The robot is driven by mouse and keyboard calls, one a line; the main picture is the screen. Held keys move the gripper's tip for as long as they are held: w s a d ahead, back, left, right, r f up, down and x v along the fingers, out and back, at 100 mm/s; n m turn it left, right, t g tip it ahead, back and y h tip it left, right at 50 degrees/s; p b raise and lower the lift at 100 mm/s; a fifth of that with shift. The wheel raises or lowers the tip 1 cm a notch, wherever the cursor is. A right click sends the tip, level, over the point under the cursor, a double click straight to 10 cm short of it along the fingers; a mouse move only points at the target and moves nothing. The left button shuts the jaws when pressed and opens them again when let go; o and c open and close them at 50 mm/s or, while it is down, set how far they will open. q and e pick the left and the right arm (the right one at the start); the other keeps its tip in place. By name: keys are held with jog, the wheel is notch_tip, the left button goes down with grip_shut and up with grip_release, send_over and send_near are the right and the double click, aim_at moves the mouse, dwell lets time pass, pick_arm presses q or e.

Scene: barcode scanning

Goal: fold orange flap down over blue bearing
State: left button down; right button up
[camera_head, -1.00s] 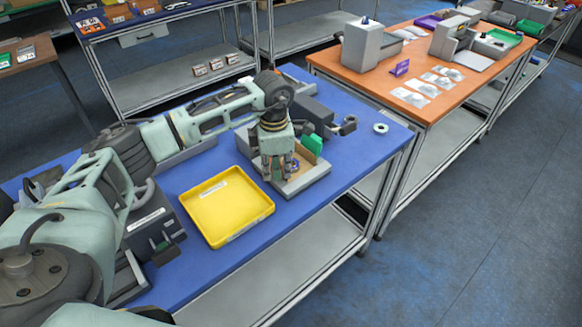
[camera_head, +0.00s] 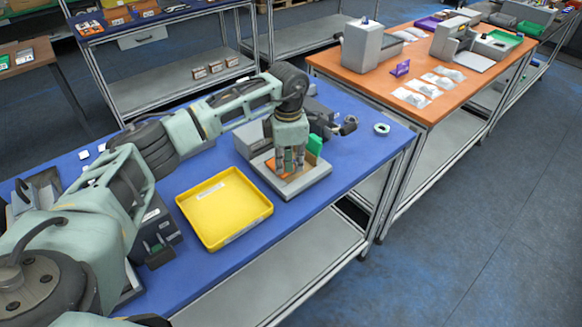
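My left gripper (camera_head: 290,168) points straight down over the grey fixture (camera_head: 303,187) on the blue table. Its fingertips are low, at the fixture's inside. An orange patch (camera_head: 276,168), which looks like part of the orange flap, shows low beside the fingers on their left. The fingers cover much of it, so I cannot tell how flat it lies. The blue bearing is not visible; the gripper or flap hides it. The finger gap is too small to judge. My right gripper is not in view.
A green block (camera_head: 314,145) stands at the fixture's back right. A yellow tray (camera_head: 225,207) lies empty to the left. A white ring (camera_head: 382,129) lies near the table's right end. An orange-topped table (camera_head: 455,98) with scanners and bags stands beyond.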

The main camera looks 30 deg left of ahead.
pick_arm(q)
jog(key=shift+s+a, duration=0.1)
jog(key=shift+s, duration=0.05)
jog(key=shift+s+a+r+p, duration=0.35)
jog(key=shift+s+p, duration=0.1)
jog(key=shift+s, duration=0.3)
jog(key=shift+s+a+r+p, duration=0.35)
jog(key=shift+s+p, duration=0.15)
jog(key=shift+s, duration=0.2)
jog(key=shift+s+a+r+p, duration=0.25)
jog(key=shift+s+r+p, duration=0.15)
jog(key=shift+s, duration=0.35)
notch_tip(320, 180, up, 9)
jog(key=s+p, duration=0.2)
jog(key=p, duration=0.3)
jog(key=shift+s+a, duration=0.25)
jog(key=shift+a, duration=0.2)
jog(key=shift+d+f, duration=0.1)
